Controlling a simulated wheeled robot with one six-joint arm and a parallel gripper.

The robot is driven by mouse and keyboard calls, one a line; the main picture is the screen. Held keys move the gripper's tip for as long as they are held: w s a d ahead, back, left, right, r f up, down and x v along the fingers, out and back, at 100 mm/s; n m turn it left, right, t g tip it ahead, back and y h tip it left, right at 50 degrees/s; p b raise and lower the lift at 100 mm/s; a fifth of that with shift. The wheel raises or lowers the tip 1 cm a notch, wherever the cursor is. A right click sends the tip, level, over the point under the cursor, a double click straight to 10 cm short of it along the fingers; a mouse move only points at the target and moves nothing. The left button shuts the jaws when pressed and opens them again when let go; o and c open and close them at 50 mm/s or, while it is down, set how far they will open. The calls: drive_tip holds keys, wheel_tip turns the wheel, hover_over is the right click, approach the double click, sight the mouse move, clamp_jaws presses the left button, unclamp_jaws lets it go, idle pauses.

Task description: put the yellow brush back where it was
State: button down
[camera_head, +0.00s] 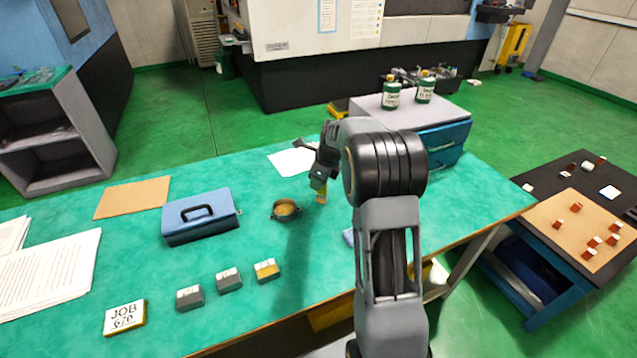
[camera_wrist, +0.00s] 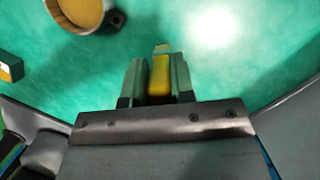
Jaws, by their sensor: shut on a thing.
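My gripper (camera_head: 320,190) is shut on the yellow brush (camera_wrist: 161,75), which shows as a yellow block between the two fingers in the wrist view. In the head view the yellow brush (camera_head: 321,197) points down from the fingers, over the green table (camera_head: 350,200). I cannot tell whether its tip touches the table. A small round pot (camera_head: 286,210) with a tan inside stands just left of my gripper. The pot also shows at the top left of the wrist view (camera_wrist: 85,12).
A blue box with a handle (camera_head: 200,218) stands left of the pot. Several small blocks, one with a yellow top (camera_head: 267,270), sit nearer the front edge. A white paper (camera_head: 290,162) lies behind. A blue case (camera_head: 445,140) carrying green-and-white bottles (camera_head: 391,95) stands at back right.

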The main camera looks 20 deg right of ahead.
drive_tip(key=shift+f, duration=0.4)
drive_tip(key=c, duration=1)
unclamp_jaws()
drive_tip(key=p+v, duration=0.1)
drive_tip(key=v, duration=1.1)
drive_tip(key=s+a+r+n+h, duration=0.1)
drive_tip(key=s+a+r+n, duration=0.1)
drive_tip(key=s+a+n, duration=0.75)
drive_tip(key=s+a+f+n, duration=0.1)
drive_tip(key=s+n, duration=0.3)
drive_tip(key=n, duration=0.1)
drive_tip(key=s+a+f+n, duration=0.1)
drive_tip(key=s+f+n, duration=0.1)
drive_tip(key=s+n, duration=0.3)
drive_tip(key=s+a+f+n+h, duration=0.1)
drive_tip(key=s+f+n, duration=0.1)
drive_tip(key=s+n, duration=0.3)
drive_tip(key=shift+s+a+n+t, duration=0.1)
drive_tip(key=shift+a+n+t, duration=0.1)
drive_tip(key=shift+n, duration=0.45)
drive_tip(key=shift+s+a+n+t, duration=0.1)
drive_tip(key=shift+n+t, duration=0.1)
drive_tip(key=shift+n, duration=0.4)
drive_tip(key=shift+w, duration=0.1)
